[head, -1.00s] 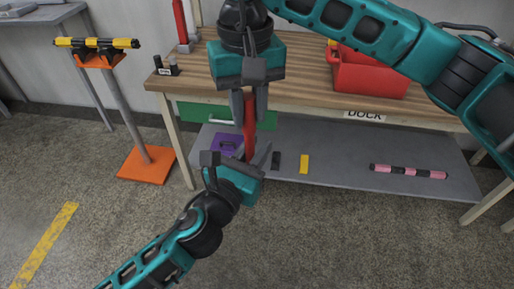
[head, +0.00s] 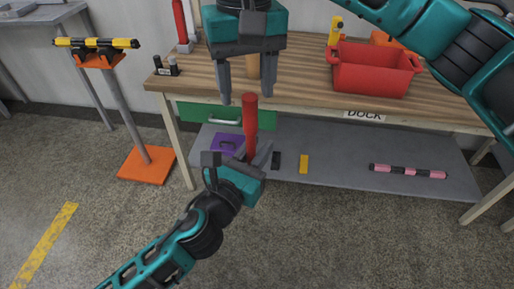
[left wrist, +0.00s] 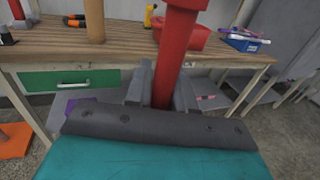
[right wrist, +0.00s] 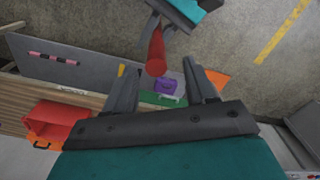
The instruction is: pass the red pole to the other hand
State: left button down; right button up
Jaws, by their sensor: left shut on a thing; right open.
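The red pole (head: 250,118) stands upright in my left gripper (head: 240,158), which is shut on its lower part. The pole's upper end is free. In the left wrist view the pole (left wrist: 172,60) rises between the fingers. My right gripper (head: 246,92) is above it, pointing down, open and empty, with its fingers apart. In the right wrist view the pole's end (right wrist: 156,66) shows beyond and between the open fingertips, and the left gripper (right wrist: 165,22) is behind it.
The wooden workbench (head: 300,80) carries a red bin (head: 372,72), a yellow-handled tool and another red upright piece (head: 180,22). A pink-and-black bar (head: 408,171) lies on the grey lower shelf. An orange-based stand (head: 146,165) holds a yellow-and-black bar (head: 97,43) at left.

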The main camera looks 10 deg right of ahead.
notch_tip(320, 180, up, 7)
jog(key=shift+r, duration=0.1)
jog(key=shift+a+r, duration=0.1)
jog(key=s+a+m+g+y, duration=0.6)
jog(key=a+m+g+y, duration=0.25)
jog(key=y, duration=0.55)
jog(key=w+d+f+m+t+y, duration=0.35)
jog(key=w+d+m+t, duration=0.25)
jog(key=m+t, duration=0.75)
jog(key=w+d+f+m+t+y, duration=0.2)
jog(key=w+d+m+t+y, duration=0.45)
jog(key=m, duration=1.25)
jog(key=s+d+f+m+t+h, duration=0.1)
jog(key=d+f+m+t+h, duration=0.25)
jog(key=f+m+h, duration=0.65)
jog(key=s+d+f+m+t+h, duration=0.2)
jog(key=d+f+m+t+h, duration=0.15)
jog(key=f+m+h, duration=0.6)
jog(key=s+d+f+m+g+h, duration=0.2)
jog(key=s+d+f+m+g, duration=0.2)
jog(key=s+f+m+g, duration=0.3)
jog(key=s+f+m, duration=0.4)
jog(key=s+f, duration=0.4)
jog(key=f, duration=0.4)
jog(key=shift+g, duration=0.35)
